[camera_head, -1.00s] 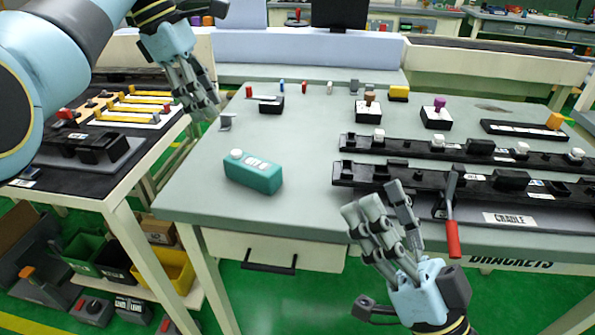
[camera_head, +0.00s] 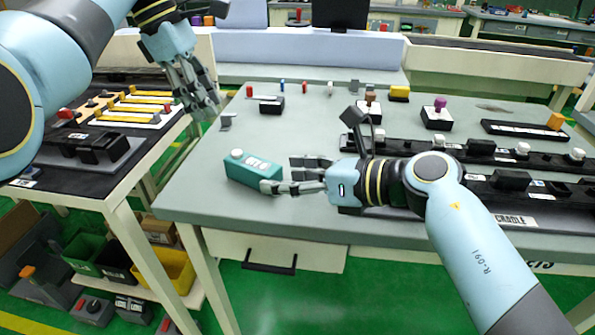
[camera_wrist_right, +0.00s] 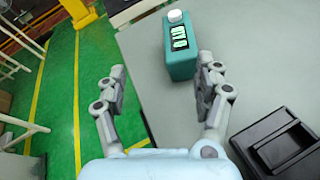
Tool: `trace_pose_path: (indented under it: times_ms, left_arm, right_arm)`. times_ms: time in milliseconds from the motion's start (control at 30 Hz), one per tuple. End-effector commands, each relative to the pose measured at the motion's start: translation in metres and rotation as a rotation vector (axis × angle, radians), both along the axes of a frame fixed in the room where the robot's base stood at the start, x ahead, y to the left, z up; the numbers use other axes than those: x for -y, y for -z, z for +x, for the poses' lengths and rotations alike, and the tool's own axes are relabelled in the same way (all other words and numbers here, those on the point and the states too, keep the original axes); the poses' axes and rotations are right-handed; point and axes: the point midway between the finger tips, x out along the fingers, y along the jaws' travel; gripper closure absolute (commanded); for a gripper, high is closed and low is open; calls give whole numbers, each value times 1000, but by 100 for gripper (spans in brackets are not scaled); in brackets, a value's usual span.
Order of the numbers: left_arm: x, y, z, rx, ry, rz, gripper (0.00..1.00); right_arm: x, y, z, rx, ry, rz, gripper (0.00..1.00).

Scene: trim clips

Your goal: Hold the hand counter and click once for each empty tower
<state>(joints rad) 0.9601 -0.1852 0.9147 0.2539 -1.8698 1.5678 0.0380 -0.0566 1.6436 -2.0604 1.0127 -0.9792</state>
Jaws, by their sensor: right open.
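The teal hand counter (camera_head: 250,170) lies on the grey table, with a white button on its left end and small display windows on top. It also shows in the right wrist view (camera_wrist_right: 180,48), just beyond the fingers. My right gripper (camera_head: 292,174) is open and empty, its fingers pointing left at the counter's right end. In the head view one finger overlaps the counter's lower right corner; I cannot tell if it touches. My left gripper (camera_head: 200,92) hangs over the gap left of the table, fingers apart and empty. I cannot pick out the towers with certainty.
Dark rails (camera_head: 400,147) with white and black blocks fill the table's right side, partly hidden by my right arm. Small boxes with brown (camera_head: 370,97) and purple (camera_head: 440,103) knobs stand behind. A side table (camera_head: 130,140) is at left. The table around the counter is clear.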

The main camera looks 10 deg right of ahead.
Motion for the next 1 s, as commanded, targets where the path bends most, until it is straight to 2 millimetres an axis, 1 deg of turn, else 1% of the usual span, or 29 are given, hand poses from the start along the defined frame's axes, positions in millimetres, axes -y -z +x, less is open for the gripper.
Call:
trace_pose_path:
  times_ms: [33,100,200,267,500,633,800,1000]
  left_arm:
    - [0,0,0,0,0,0,62]
    - [0,0,0,0,0,0,62]
    - [0,0,0,0,0,0,62]
    - [0,0,0,0,0,0,62]
    - [0,0,0,0,0,0,62]
    - [0,0,0,0,0,0,62]
    - [0,0,0,0,0,0,62]
    - [0,0,0,0,0,0,62]
  right_arm:
    - [5,1,7,50,-4,-73,31]
    - [11,4,13,102,-12,-156,31]
    - [12,7,20,139,-18,-215,31]
    - [9,10,24,145,-20,-225,31]
    - [-18,24,46,143,-20,-223,31]
    - [-30,31,56,142,-20,-222,31]
    - [-36,35,62,142,-20,-224,31]
    - [-37,35,62,142,-20,-224,31]
